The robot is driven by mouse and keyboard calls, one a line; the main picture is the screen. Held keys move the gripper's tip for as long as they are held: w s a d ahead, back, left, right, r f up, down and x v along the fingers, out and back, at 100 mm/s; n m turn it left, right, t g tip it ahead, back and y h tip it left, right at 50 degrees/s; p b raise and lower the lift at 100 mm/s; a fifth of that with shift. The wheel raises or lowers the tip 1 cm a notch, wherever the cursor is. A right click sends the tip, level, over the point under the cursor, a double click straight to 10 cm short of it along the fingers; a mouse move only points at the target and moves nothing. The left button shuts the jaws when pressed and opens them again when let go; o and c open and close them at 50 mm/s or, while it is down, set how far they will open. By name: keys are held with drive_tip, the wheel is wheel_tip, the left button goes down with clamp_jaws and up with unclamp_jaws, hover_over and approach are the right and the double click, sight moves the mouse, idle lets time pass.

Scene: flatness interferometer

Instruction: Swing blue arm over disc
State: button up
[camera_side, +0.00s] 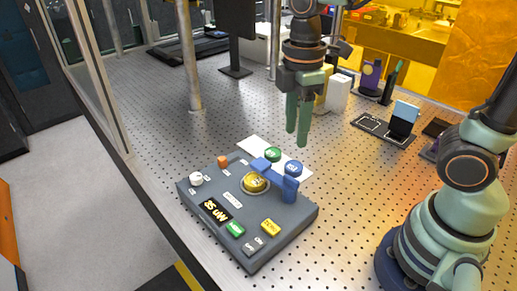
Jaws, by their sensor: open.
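The grey instrument base (205,192) sits on the perforated table near its front edge. A gold disc (255,182) lies in a round seat near the middle of the base. The blue arm (275,174) stands on a blue post (289,190) right of the disc and reaches left. Its free end (260,164) is at the disc's far side; I cannot tell how much of the disc it covers. My gripper (297,138) hangs above and behind the base, fingers down, open and empty, apart from the blue arm.
The base carries a blue round knob (293,169), a green round knob (272,154), an orange part (223,161), a white knob (196,178), a lit display (215,209), and green (235,229) and yellow (270,227) buttons. A metal post (189,60) stands behind. Table left of centre is clear.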

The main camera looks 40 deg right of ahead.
sight(291, 178)
wheel_tip(291, 178, down, 12)
drive_tip(key=m, duration=1.2)
drive_tip(key=shift+f+m, duration=0.1)
drive_tip(key=shift+m, duration=0.2)
clamp_jaws()
idle(1.1)
